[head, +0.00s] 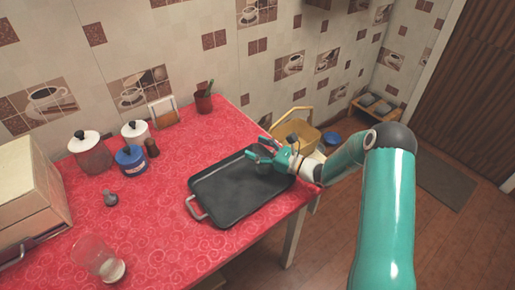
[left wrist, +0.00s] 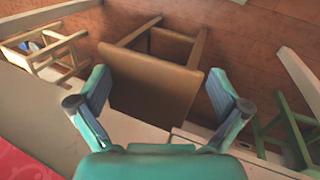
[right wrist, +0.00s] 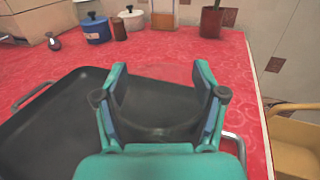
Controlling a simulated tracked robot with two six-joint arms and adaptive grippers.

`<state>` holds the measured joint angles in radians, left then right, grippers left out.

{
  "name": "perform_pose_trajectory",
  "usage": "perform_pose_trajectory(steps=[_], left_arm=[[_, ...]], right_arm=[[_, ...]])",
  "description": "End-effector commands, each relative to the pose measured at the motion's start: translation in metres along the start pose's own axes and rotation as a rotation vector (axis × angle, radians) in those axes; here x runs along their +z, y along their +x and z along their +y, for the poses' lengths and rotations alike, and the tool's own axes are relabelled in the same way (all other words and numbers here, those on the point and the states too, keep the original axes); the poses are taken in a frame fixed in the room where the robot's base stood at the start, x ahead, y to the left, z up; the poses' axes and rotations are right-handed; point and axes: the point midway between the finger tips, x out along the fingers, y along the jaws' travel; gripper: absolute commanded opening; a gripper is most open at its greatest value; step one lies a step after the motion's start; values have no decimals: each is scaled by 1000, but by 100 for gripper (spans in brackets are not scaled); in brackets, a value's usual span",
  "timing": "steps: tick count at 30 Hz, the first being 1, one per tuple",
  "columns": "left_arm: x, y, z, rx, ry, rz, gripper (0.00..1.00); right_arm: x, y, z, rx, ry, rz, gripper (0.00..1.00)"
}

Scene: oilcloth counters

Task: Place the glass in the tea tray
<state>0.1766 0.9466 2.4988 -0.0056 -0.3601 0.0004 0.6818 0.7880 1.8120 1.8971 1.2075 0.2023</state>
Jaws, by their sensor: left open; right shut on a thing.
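The tea tray (head: 225,197) is a black rectangular tray with metal handles, lying on the red counter; it also shows in the right wrist view (right wrist: 45,125). My right gripper (head: 263,153) is over its far right end, shut on a clear glass (head: 264,167). In the right wrist view the see-through glass (right wrist: 163,100) is between the fingers, with the tray visible through it. I cannot tell whether its base touches the tray. My left gripper (left wrist: 160,80) is open and empty, off the counter's edge above a wooden stool; the head view does not show it.
Another clear glass vessel (head: 93,252) stands at the counter's front left. Lidded jars (head: 90,155), a blue pot (head: 130,160), a small brown shaker (head: 152,148) and a plant pot (head: 204,102) line the back. The tray's left and middle are empty.

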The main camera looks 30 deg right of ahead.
Motion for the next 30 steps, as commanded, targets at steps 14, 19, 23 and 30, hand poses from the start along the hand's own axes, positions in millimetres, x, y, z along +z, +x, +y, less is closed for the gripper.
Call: perform_pose_trajectory(steps=[14, 19, 23, 30], left_arm=[[0, 2, 0, 0, 0, 0, 100], [0, 2, 0, 0, 0, 0, 100], [0, 2, 0, 0, 0, 0, 100], [0, 1, 0, 0, 0, 0, 100]], right_arm=[[-4, 0, 0, -1, -1, 0, 85], [-4, 0, 0, 0, -1, 0, 96], [-4, 0, 0, 0, -1, 0, 96], [-4, -5, -1, -2, -1, 1, 96]])
